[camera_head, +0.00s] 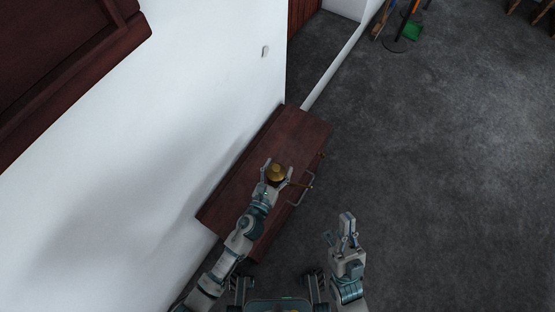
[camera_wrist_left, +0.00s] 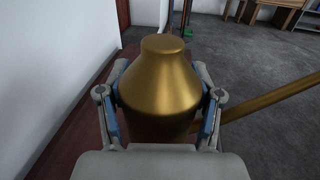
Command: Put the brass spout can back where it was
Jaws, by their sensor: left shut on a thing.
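The brass spout can (camera_head: 276,173) is over the dark red-brown cabinet top in the head view. It fills the middle of the left wrist view (camera_wrist_left: 162,85), upright, with its spout (camera_wrist_left: 275,103) pointing right. My left gripper (camera_head: 277,177) is shut on the can, with a finger on either side of it; the fingers also show in the left wrist view (camera_wrist_left: 161,118). I cannot tell whether the can's base touches the cabinet top; the base is hidden. My right gripper (camera_head: 343,228) is over the floor, right of the cabinet, and looks open and empty.
The cabinet (camera_head: 300,130) stands along the white wall (camera_head: 190,110), with a metal handle (camera_head: 302,190) on its right side. Its far end is bare. Dark grey carpet (camera_head: 420,170) lies clear to the right. A green dustpan (camera_head: 411,30) and stand are far off.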

